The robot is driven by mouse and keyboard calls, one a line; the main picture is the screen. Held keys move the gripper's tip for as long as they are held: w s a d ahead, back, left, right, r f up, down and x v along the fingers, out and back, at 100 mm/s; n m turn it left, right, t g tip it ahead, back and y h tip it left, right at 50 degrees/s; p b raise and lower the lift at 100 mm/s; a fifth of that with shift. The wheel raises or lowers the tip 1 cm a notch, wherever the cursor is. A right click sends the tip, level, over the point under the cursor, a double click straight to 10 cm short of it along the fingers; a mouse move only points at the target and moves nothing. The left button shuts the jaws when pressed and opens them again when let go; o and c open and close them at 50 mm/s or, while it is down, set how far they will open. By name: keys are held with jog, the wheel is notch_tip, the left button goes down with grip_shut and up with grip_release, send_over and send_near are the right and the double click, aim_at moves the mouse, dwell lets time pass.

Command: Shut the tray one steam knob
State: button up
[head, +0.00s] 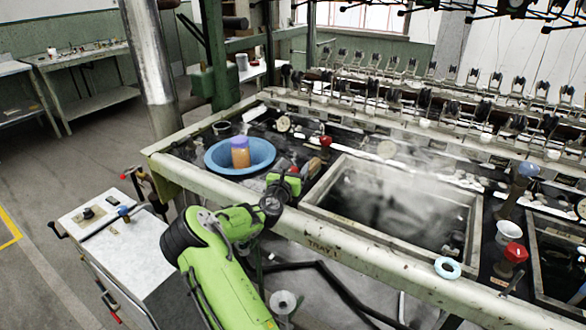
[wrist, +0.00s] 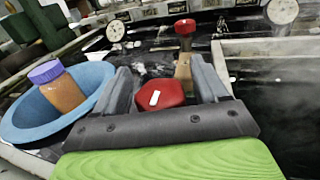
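A red, many-sided knob (wrist: 160,95) with a white mark on top shows in the wrist view between the two fingers of my gripper (wrist: 163,80). The fingers stand apart on either side of it; I cannot tell whether they touch it. A second red knob (wrist: 185,27) on a brown stem stands farther off, and in the head view this knob (head: 326,141) is just beyond my gripper (head: 298,168). The basin marked TRAY 1 (head: 325,232) lies right of my gripper, steam hanging over its dark water.
A blue bowl (head: 213,160) with an orange, purple-lidded jar (head: 240,153) stands left of my gripper. Another red knob (head: 515,252) stands right of the basin, near a light-blue ring (head: 447,268). Reeling gear lines the back.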

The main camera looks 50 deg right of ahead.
jog(key=p+v, duration=0.1)
jog(key=v, duration=1.4)
jog(key=shift+s+a, duration=0.2)
jog(key=shift+a, duration=0.15)
